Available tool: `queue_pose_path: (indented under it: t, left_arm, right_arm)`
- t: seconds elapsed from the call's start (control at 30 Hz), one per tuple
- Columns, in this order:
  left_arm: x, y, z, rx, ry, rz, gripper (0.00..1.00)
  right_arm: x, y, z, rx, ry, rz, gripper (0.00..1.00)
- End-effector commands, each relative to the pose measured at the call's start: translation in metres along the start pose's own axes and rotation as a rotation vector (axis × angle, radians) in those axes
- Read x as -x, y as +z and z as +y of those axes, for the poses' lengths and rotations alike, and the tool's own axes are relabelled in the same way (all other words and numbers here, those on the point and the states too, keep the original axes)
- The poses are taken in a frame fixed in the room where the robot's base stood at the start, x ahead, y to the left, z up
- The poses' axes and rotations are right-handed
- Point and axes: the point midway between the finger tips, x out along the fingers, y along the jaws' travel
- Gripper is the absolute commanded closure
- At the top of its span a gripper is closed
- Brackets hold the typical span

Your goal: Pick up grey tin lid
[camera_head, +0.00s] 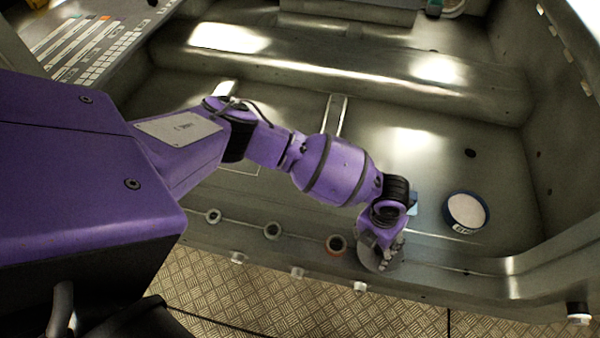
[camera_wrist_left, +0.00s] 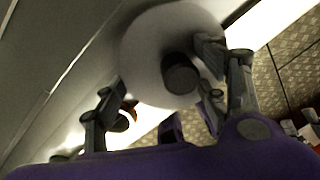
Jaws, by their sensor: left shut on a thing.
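The grey tin lid (camera_wrist_left: 150,40) is a round grey disc with a dark knob in the left wrist view. Part of the disc also shows in the head view (camera_head: 369,254), beside my gripper at the carrier's near edge. My left gripper (camera_head: 388,248) is shut on the lid. In the left wrist view, the fingers of the left gripper (camera_wrist_left: 165,85) stand on either side of the knob and overlap the lid's edge. The exact contact is hard to see. My right gripper is not in view.
A round blue-rimmed container with a pale top (camera_head: 466,210) stands in the grey metal body carrier (camera_head: 440,160) to the right of my gripper. Patterned floor (camera_head: 330,310) lies in front. The carrier's middle floor is largely clear.

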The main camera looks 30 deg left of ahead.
Motion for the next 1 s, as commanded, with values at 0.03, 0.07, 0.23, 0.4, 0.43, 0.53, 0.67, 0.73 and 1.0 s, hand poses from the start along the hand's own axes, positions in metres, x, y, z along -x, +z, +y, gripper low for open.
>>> queue_pose_path:
  t: [0.03,0.07,0.23,0.4,0.43,0.53,0.67,0.73,1.0]
  left_arm:
    - [-0.005,-0.004,0.002,-0.001,0.005,0.008,0.59]
    - [-0.004,-0.004,0.002,-0.001,0.005,0.008,0.59]
    - [0.008,-0.004,0.000,-0.003,0.004,0.008,0.80]
    - [0.044,-0.014,-0.008,-0.006,0.001,0.004,0.80]
    - [0.052,-0.019,-0.009,-0.007,0.001,0.002,0.80]
    - [0.077,-0.038,-0.018,-0.007,0.000,-0.002,0.80]
    - [0.097,-0.069,-0.029,-0.008,0.000,0.003,0.80]
    - [0.104,-0.085,-0.034,-0.008,0.000,0.003,0.80]
    - [0.120,-0.127,-0.048,-0.003,0.001,0.004,0.80]
  right_arm:
    - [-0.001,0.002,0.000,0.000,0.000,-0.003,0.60]
    - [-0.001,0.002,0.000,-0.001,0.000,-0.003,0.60]
    - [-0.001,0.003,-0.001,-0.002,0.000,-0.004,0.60]
    - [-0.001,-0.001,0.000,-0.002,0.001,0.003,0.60]
    - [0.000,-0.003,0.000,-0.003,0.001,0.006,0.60]
    - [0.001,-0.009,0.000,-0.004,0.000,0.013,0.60]
    - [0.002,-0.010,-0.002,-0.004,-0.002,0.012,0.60]
    - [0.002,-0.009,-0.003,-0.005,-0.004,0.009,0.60]
    - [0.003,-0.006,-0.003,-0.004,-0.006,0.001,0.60]
